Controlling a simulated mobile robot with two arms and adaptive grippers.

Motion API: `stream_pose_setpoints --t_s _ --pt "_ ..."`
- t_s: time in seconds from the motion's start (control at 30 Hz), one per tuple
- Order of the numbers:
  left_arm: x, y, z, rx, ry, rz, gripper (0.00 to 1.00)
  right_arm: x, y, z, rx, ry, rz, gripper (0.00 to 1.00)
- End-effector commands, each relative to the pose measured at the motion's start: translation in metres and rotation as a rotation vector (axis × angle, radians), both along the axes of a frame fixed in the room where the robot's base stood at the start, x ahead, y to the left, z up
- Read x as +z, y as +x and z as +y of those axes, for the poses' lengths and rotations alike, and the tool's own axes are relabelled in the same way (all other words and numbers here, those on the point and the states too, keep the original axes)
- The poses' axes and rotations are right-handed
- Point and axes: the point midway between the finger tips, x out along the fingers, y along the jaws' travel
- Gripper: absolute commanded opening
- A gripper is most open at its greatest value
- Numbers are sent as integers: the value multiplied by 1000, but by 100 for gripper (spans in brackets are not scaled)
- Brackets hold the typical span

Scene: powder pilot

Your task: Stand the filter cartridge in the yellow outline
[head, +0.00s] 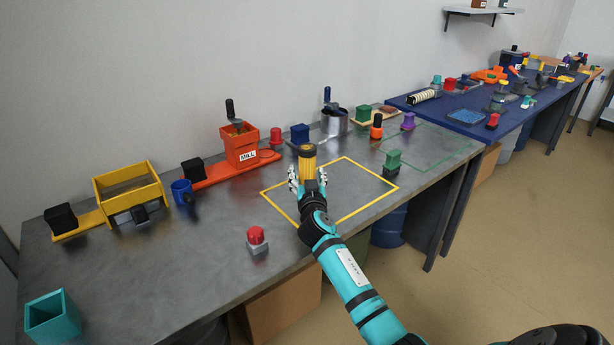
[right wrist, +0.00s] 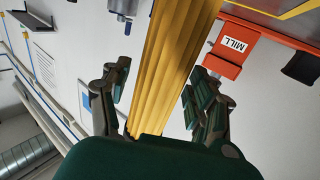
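The filter cartridge (head: 307,160) is a yellow ribbed cylinder with a darker gold top. It is upright in the head view, over the back left part of the yellow outline (head: 373,203). My right gripper (head: 308,181) has a finger on each side of it and hides its lower end, so I cannot tell whether it touches the table. In the right wrist view the cartridge (right wrist: 172,70) runs between the fingers of my right gripper (right wrist: 160,92), with a narrow gap at the left finger. These fingers look open around it. My left gripper is not in view.
The orange mill (head: 242,145) and a silver pot (head: 334,122) stand behind the outline. A red button (head: 257,238) is at the front left. The outline's right part is bare.

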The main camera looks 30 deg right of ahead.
Motion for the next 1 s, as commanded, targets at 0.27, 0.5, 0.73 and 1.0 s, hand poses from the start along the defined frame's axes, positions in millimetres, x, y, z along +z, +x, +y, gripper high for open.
stream_pose_setpoints --t_s 0.27,0.5,0.73,1.0 --pt "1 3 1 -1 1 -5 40 1 0 0 0 0 0 68" --pt "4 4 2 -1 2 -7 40 1 -18 10 2 2 1 68" --pt "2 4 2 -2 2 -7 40 0 -63 33 1 3 1 68" --pt "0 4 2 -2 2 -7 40 2 -100 52 1 1 0 68"
